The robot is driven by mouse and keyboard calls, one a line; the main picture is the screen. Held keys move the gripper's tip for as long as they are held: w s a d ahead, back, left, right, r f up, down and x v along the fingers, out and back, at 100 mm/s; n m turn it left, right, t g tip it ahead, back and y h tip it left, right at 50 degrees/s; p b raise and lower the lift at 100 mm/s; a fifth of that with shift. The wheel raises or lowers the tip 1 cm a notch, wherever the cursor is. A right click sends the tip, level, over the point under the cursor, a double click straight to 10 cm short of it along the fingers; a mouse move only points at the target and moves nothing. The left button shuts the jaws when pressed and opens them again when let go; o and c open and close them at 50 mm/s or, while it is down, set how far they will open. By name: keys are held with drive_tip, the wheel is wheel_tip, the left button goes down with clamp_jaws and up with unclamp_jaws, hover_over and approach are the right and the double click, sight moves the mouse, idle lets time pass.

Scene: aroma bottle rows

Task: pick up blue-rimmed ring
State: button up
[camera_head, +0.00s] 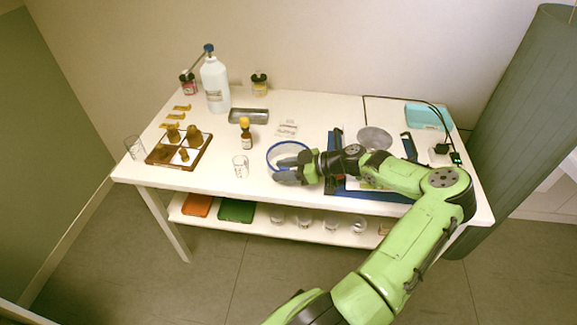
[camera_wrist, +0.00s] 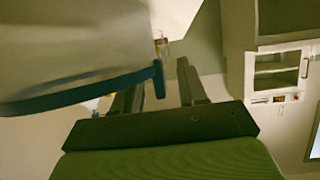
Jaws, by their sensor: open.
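The blue-rimmed ring (camera_head: 270,150) is near the front middle of the white table, left of my gripper. My gripper (camera_head: 278,170) reaches in from the right, with its fingers over the ring's near right edge. In the wrist view, the ring's blue rim (camera_wrist: 95,92) crosses from the left, with a pale surface above it. The rim's end lies between the two spread fingers of my gripper (camera_wrist: 165,76), close to the left finger and partly covering it. Whether it touches that finger cannot be told.
A glass beaker (camera_head: 240,167) and a brown dropper bottle (camera_head: 246,135) stand left of the ring. A wooden tray (camera_head: 163,158) is farther left. A blue-framed piece (camera_head: 336,165) lies under my arm. A metal tray (camera_head: 249,116) is behind.

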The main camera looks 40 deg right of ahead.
drive_tip(key=shift+c, duration=0.2)
clamp_jaws()
drive_tip(key=shift+r, duration=0.15)
